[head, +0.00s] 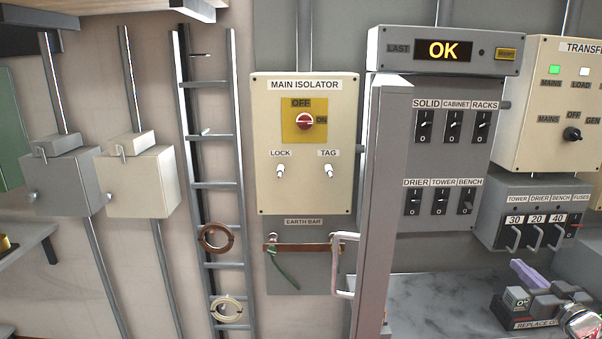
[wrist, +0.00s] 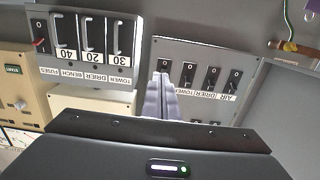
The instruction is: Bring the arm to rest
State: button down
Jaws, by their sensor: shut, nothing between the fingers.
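My gripper (head: 520,266) shows at the lower right in the head view, over the grey marbled bench top, with its pale purple fingers pointing up and left. Its wrist and part of my arm run off the lower right corner. In the wrist view the fingers (wrist: 162,82) are together with nothing between them. They overlap the lower part of a grey switch panel (wrist: 225,63) in that view; I cannot tell the gap to it. Most of my arm is out of view.
A grey upright door (head: 385,200) with a handle stands left of the bench. The fuse panel (head: 537,215) is on the wall above my gripper. A box labelled "REPLACE" (head: 535,323) is close by my gripper. The MAIN ISOLATOR panel (head: 304,145) and ladder (head: 215,185) are further left.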

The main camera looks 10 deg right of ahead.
jog(key=s+a+f+m+g+y, duration=0.2)
jog(key=a+f+g, duration=0.1)
jog(key=a, duration=0.6)
jog(key=s+a+f+m+g+y, duration=0.2)
jog(key=a+f+m+g+y, duration=0.1)
jog(key=a, duration=0.5)
jog(key=s+a+f+m+g+y, duration=0.2)
jog(key=s+a+f+g, duration=0.15)
jog(key=a, duration=0.55)
jog(key=s+a+r+n+h, duration=0.1)
jog(key=s+a+r+n, duration=0.2)
jog(key=a, duration=0.5)
jog(key=s+a+r+n+g+h, duration=0.1)
jog(key=s+a+r+n+h, duration=0.1)
jog(key=s+a+r, duration=0.2)
jog(key=s+a+r+n+g+h, duration=0.1)
jog(key=s+a+r+n, duration=0.2)
jog(key=a, duration=0.8)
jog(key=s, duration=0.2)
jog(key=shift+s+a+r+n+h, duration=0.3)
jog(key=shift+s+a, duration=0.05)
